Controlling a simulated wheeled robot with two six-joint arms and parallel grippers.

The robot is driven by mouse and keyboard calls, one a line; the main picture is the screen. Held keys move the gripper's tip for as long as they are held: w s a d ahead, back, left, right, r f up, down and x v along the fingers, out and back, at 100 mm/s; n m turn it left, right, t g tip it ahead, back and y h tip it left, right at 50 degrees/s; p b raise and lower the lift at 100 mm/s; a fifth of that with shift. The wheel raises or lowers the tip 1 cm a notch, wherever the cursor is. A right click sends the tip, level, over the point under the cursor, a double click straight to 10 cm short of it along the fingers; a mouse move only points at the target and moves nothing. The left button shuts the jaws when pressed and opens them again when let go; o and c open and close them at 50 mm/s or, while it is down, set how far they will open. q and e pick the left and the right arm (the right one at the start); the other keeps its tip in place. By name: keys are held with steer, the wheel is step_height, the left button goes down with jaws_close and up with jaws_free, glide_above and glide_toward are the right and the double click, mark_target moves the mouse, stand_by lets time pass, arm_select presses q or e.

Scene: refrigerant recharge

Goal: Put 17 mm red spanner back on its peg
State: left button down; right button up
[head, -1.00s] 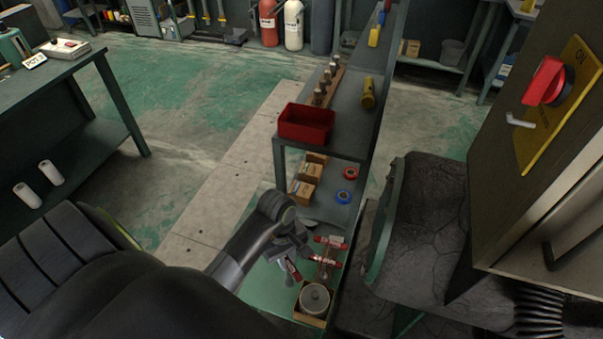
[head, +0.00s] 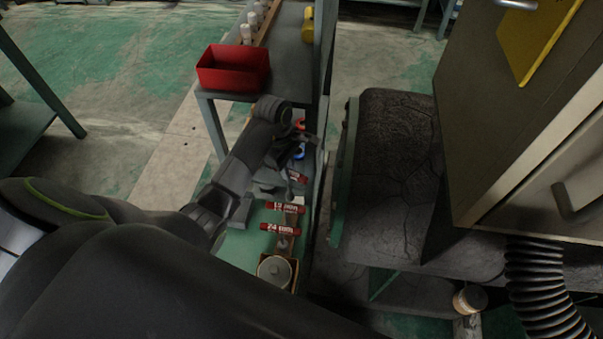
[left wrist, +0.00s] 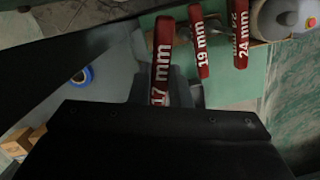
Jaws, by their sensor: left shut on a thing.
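My left gripper (head: 292,166) is shut on the red 17 mm spanner (left wrist: 161,60), whose label reads clearly in the left wrist view. In the head view only a small part of this spanner (head: 297,177) shows at the jaws. The red 19 mm spanner (left wrist: 200,42) and red 24 mm spanner (left wrist: 240,35) are side by side to its right in the wrist view. In the head view, the 19 mm (head: 283,207) and 24 mm (head: 280,228) are nearer than the gripper. I cannot make out the empty peg. My right gripper is out of view.
A red bin (head: 233,70) stands on the shelf top above my left forearm. A blue tape roll (left wrist: 82,76) and cardboard boxes (left wrist: 22,142) are near the gripper. A round grey can (head: 274,270) sits in a wooden box beside the 24 mm spanner. A dark cracked surface (head: 392,170) is to the right.

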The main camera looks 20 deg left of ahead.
arm_select(q)
steer(key=shift+w+d+f+b, duration=0.1)
steer(key=shift+w+f+b, duration=0.05)
steer(key=shift+f+b, duration=0.35)
step_height(320, 180, down, 3)
steer(key=shift+r+b, duration=0.1)
steer(key=shift+b, duration=0.9)
steer(key=shift+f+b, duration=0.4)
steer(key=shift+f, duration=0.15)
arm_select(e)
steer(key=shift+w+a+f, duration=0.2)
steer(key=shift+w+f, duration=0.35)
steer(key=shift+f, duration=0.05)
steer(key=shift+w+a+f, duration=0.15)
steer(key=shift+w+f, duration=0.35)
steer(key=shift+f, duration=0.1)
arm_select(q)
steer(key=shift+f, duration=0.1)
steer(key=shift+f, duration=0.3)
